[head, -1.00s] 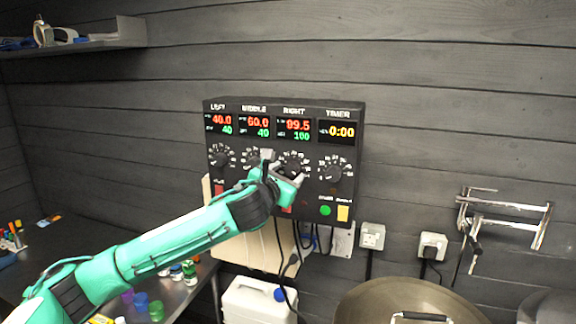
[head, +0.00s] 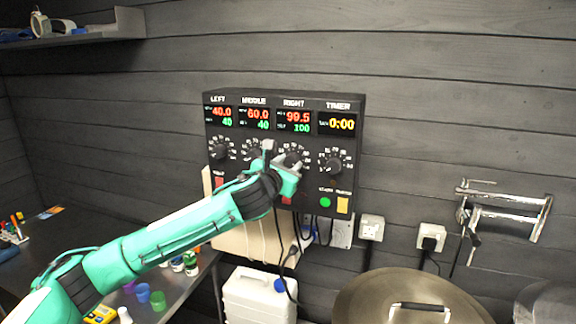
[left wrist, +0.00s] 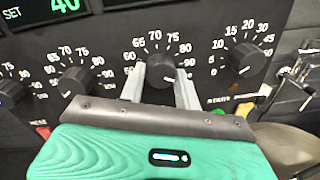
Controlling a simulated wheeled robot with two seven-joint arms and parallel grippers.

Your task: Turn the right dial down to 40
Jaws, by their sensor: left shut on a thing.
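The right dial (left wrist: 157,66) is a black knob with a white number scale around it, below the RIGHT display on the black control panel (head: 240,168). It also shows in the head view (head: 293,158), partly covered by my gripper. My left gripper (left wrist: 159,80) is shut on the right dial, one grey finger on each side of it. In the head view the gripper (head: 284,160) reaches up to the panel from below. The RIGHT display (head: 294,121) reads 99.5 in red and 100 in green. My right gripper is not in view.
The middle dial (left wrist: 75,80) and timer dial (left wrist: 244,60) flank the right dial closely. A green button (head: 325,202) and a yellow one (head: 343,205) sit below the timer dial. A large lidded pot (head: 370,300) and a white canister (head: 255,297) stand below.

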